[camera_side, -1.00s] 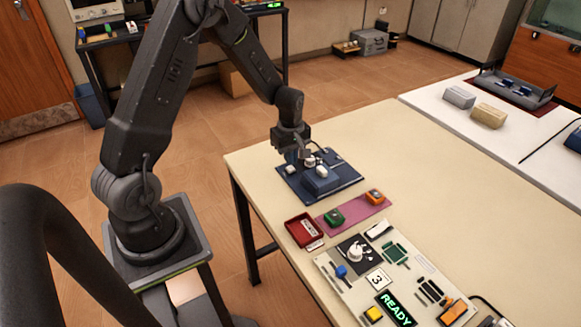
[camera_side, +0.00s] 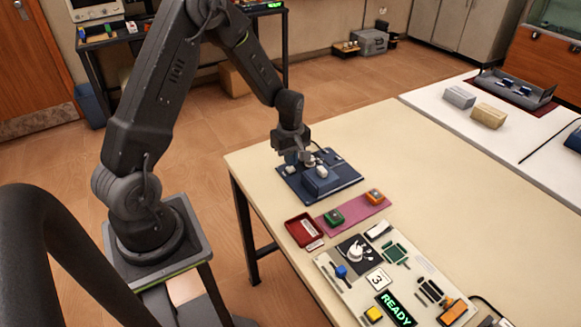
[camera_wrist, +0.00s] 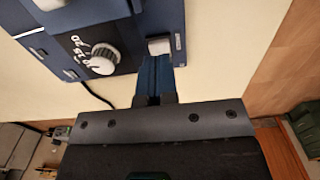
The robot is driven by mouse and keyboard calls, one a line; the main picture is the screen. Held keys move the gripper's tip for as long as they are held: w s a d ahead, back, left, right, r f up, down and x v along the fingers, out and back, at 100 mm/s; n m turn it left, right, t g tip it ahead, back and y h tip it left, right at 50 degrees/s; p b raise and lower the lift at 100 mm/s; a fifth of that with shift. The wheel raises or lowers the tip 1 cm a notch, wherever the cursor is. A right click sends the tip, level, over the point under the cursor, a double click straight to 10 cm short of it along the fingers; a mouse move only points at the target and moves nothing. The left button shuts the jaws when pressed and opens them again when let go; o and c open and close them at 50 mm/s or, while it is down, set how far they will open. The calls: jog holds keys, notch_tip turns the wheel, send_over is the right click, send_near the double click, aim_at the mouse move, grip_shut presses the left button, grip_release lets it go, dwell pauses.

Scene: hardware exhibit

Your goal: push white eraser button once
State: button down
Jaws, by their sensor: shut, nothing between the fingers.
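A dark blue device (camera_side: 345,181) sits at the far left corner of the table; in the wrist view its blue panel (camera_wrist: 130,22) fills the top. A white block-shaped button (camera_wrist: 160,46), eraser-like, stands at the panel's right end. A pale piece on the device's left side (camera_side: 291,169) looks like the same button. My gripper (camera_wrist: 158,62) is shut and empty, its blue fingers pointing at the button and overlapping its lower edge. I cannot tell whether they touch. In the side view my gripper (camera_side: 304,162) is low over the device.
A white knob (camera_wrist: 105,58) with a number scale is left of the button. A dark cable runs below it. A red tray (camera_side: 303,230), a pink mat (camera_side: 352,212) with green and orange pieces, and a panel reading READY (camera_side: 395,308) lie nearer. The table's right side is clear.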

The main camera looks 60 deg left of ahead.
jog(key=shift+f, duration=1)
dwell(0.4)
jog(key=shift+r, duration=3.5)
jog(key=shift+d+r, duration=0.2)
jog(key=shift+r, duration=0.2)
jog(key=s+d+r+m+t, duration=0.5)
jog(key=s+d+r+m, duration=1.1)
jog(key=s+r+m, duration=0.2)
notch_tip(320, 180, up, 2)
jog(key=shift+s+r+t, duration=0.1)
jog(key=shift+s+t, duration=0.2)
jog(key=shift+s, duration=0.05)
